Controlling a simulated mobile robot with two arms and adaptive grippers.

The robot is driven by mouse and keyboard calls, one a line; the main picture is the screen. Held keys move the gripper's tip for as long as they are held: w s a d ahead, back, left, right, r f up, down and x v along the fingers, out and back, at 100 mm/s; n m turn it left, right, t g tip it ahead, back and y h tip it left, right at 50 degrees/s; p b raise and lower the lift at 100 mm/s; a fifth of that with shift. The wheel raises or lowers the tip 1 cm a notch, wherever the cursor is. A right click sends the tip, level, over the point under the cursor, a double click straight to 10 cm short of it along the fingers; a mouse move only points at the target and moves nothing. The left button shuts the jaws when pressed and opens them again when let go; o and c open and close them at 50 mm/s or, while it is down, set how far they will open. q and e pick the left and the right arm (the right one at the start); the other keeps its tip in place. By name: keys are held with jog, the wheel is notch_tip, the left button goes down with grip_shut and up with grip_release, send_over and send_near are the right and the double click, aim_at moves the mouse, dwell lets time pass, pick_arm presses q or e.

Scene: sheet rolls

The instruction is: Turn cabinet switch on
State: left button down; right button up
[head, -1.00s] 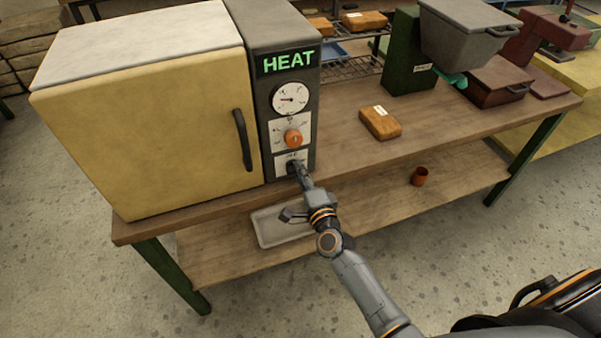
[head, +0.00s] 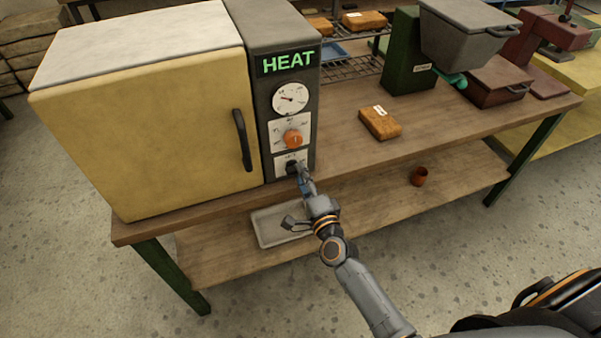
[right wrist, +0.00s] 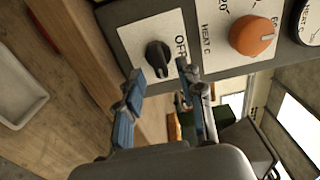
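The cabinet (head: 150,110) has a cream door and a grey control panel on its right with a lit green HEAT sign (head: 289,61). Its black switch knob (head: 291,167) is low on the panel, on a white plate. In the right wrist view the black knob (right wrist: 158,57) is close, with OFF printed beside it. My right gripper (head: 302,174) is at the switch. In the right wrist view my right gripper (right wrist: 160,80) has its fingers apart, with the knob just beyond and between the tips; contact cannot be told. My left gripper is not in view.
An orange dial (head: 293,139) and a round gauge (head: 290,99) sit above the switch. The wooden bench (head: 440,125) carries a brown block (head: 380,123) and a green machine (head: 408,65). A grey tray (head: 270,232) and a brown cup (head: 419,176) are on the lower shelf.

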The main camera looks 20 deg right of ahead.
jog(key=s, duration=1)
jog(key=shift+d, duration=0.2)
jog(key=shift+s, duration=0.1)
